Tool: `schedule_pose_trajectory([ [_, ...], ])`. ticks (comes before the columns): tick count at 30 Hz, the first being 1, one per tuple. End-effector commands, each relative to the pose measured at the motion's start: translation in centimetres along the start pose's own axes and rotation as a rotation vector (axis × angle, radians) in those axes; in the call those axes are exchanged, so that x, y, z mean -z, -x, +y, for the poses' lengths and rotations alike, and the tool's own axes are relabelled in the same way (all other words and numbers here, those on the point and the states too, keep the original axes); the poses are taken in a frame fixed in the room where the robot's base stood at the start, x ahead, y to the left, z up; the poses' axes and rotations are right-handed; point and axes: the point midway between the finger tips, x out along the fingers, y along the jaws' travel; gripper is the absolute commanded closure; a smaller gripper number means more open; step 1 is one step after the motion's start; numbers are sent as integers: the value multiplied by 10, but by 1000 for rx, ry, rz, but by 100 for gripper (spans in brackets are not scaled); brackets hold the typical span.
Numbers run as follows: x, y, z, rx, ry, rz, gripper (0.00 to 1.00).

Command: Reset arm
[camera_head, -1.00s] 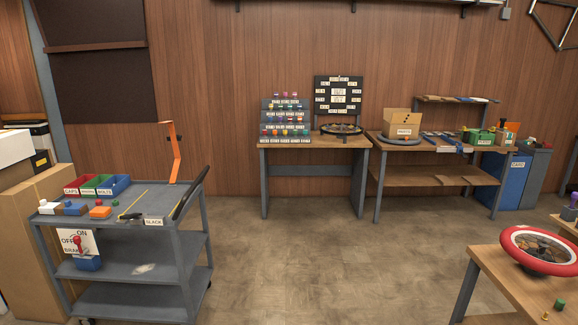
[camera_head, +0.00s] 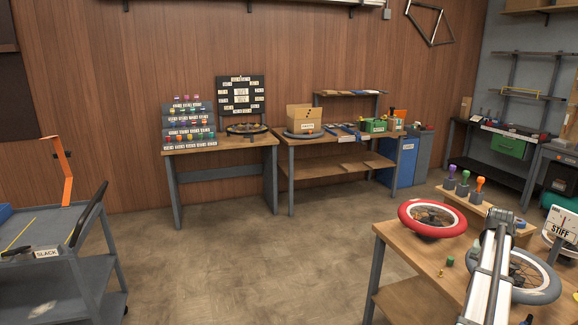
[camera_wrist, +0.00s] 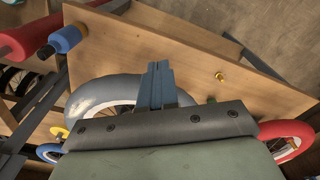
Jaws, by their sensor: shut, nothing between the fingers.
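My gripper (camera_wrist: 157,82) shows in the wrist view with its two blue-grey fingers together and nothing between them. It is over the wooden bench (camera_wrist: 150,50), with a grey-tyred wheel (camera_wrist: 100,92) behind and to the left of the fingers. A red-tyred wheel (camera_wrist: 290,138) is at the lower right. In the head view my arm (camera_head: 490,265) reaches over the right part of the bench, in front of the grey wheel (camera_head: 535,280); the gripper's fingers cannot be made out there.
The red wheel (camera_head: 432,218) lies on the bench, near a small green cap (camera_head: 450,261) and a brass piece (camera_head: 441,272). Several coloured-top tools (camera_head: 464,184) and a STIFF gauge (camera_head: 562,226) stand behind. A grey cart (camera_head: 50,270) is at left. Open floor (camera_head: 230,260) lies between.

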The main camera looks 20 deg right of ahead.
Motion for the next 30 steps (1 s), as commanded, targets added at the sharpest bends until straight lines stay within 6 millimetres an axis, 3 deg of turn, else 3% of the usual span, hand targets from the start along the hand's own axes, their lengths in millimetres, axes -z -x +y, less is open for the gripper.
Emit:
schedule_pose_trajectory([
  [5, 14, 0, -1, 5, 18, 116, 100],
  [8, 2, -1, 0, 7, 31, 201, 100],
  [14, -26, -51, -1, 7, 44, 220, 100],
  [17, -43, -78, -10, 8, 60, 208, 100],
  [23, -90, -143, -43, 12, 118, 159, 100],
  [30, -161, -218, -90, 11, 208, 77, 100],
])
